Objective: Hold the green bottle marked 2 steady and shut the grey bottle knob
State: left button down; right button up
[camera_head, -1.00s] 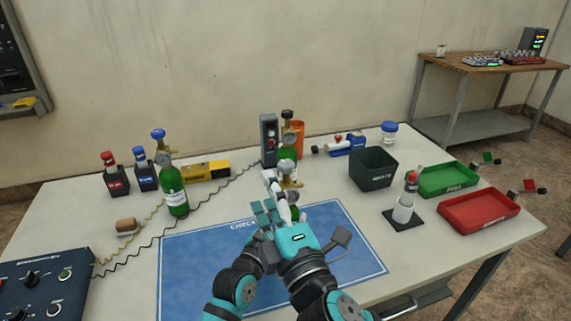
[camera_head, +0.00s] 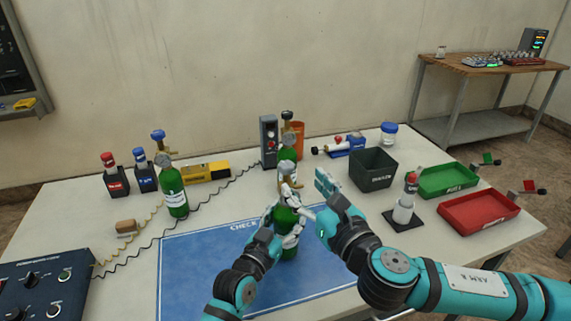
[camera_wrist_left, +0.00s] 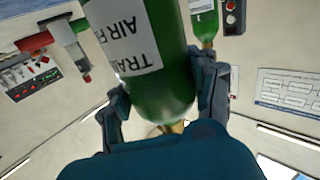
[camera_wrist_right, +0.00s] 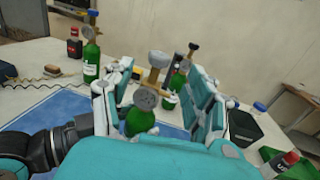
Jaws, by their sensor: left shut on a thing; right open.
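A green bottle (camera_head: 290,253) with a brass valve and grey knob (camera_head: 286,167) stands upright on the blue mat (camera_head: 210,275). My left gripper (camera_head: 287,220) is shut around its body. In the left wrist view, the bottle (camera_wrist_left: 160,85) sits between the fingers with part of its white label showing; no number is readable. My right gripper (camera_head: 323,185) is open, just right of the bottle's top. In the right wrist view, the grey knob (camera_wrist_right: 157,60) and gauge (camera_wrist_right: 146,98) appear between the spread fingers; contact is not visible.
The mat's left part is clear.

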aim_at(289, 170)
jog(key=x, duration=0.9)
grip_shut()
jog(key=shift+s, duration=0.15)
dwell(0.6)
